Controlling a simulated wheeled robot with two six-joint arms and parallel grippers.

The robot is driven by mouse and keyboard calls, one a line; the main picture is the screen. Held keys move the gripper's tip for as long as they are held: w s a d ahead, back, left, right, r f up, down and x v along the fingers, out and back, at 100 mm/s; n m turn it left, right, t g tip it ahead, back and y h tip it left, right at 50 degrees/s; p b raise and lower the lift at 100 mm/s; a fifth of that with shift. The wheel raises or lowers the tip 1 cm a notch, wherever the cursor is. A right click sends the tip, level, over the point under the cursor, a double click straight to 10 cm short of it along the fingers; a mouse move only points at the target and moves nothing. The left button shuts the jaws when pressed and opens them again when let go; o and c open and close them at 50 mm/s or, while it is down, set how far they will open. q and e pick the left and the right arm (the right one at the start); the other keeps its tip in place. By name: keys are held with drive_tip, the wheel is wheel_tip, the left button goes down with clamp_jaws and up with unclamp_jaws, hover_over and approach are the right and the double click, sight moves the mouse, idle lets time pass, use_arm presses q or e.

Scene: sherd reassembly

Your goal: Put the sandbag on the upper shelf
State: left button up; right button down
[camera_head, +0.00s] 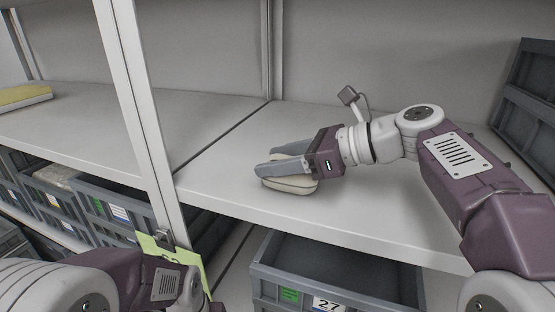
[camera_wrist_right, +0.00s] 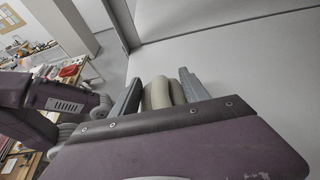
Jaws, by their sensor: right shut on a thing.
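The sandbag (camera_head: 291,184) is a small cream, pillow-like bag at the front part of the upper shelf (camera_head: 225,185). My right gripper (camera_head: 276,165) is shut on it, with the grey fingers along its sides. The bag is at or just above the shelf surface; I cannot tell if it touches. In the right wrist view the sandbag (camera_wrist_right: 162,93) shows between the two fingers of my right gripper (camera_wrist_right: 160,88). Part of my left arm shows at the lower left of the head view, but its fingers are not seen.
A white upright post (camera_head: 140,110) divides the shelf on the left. A dark grey crate (camera_head: 528,100) stands at the far right. Crate 27 (camera_head: 335,284) and other labelled crates (camera_head: 115,212) are below. A yellowish book or box (camera_head: 22,96) lies far left. The shelf behind the bag is clear.

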drive_tip(key=shift+w+a, duration=0.1)
drive_tip(key=shift+w, duration=0.15)
drive_tip(key=c, duration=0.6)
unclamp_jaws()
drive_tip(key=shift+w+f, duration=0.15)
drive_tip(key=shift+w, duration=0.2)
drive_tip(key=shift+o, duration=0.2)
drive_tip(key=shift+s+d+r, duration=0.2)
drive_tip(key=shift+s, duration=0.25)
drive_tip(key=b+v, duration=0.1)
drive_tip(key=v, duration=1)
drive_tip(key=shift+d+r, duration=0.1)
drive_tip(key=shift+d, duration=0.2)
drive_tip(key=shift+w, duration=0.1)
